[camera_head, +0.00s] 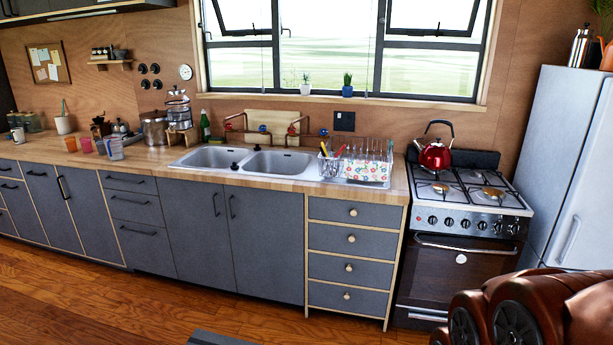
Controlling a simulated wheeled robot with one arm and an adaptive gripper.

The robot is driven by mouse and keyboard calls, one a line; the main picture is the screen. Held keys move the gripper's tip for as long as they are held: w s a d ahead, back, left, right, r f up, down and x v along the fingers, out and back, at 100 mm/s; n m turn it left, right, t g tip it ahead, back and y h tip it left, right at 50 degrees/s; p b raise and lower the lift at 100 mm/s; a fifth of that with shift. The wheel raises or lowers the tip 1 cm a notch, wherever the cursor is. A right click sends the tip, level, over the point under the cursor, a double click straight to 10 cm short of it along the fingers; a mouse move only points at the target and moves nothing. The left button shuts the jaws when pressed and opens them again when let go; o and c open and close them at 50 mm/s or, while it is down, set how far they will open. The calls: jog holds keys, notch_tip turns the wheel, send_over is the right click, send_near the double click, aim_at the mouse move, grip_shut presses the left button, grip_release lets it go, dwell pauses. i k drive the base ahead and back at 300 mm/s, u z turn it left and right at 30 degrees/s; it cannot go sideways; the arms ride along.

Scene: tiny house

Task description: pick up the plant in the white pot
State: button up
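A small green plant in a white pot (305,85) stands upright on the windowsill, behind the double sink. A second small plant in a blue pot (347,86) stands on the same sill, a little to its right and apart from it. My gripper is not in view, so its state and its distance from the white pot do not show.
The sink (245,160), copper-coloured taps and a dish rack (368,168) lie below the sill. A red kettle (434,155) sits on the stove (465,200), left of the fridge (570,170). The wooden floor (150,305) before the cabinets is mostly clear.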

aim_at(305, 89)
jog(key=u, duration=0.05)
jog(key=i, duration=1.85)
jog(key=u, duration=0.65)
jog(key=i, duration=1.75)
jog(key=u, duration=0.5)
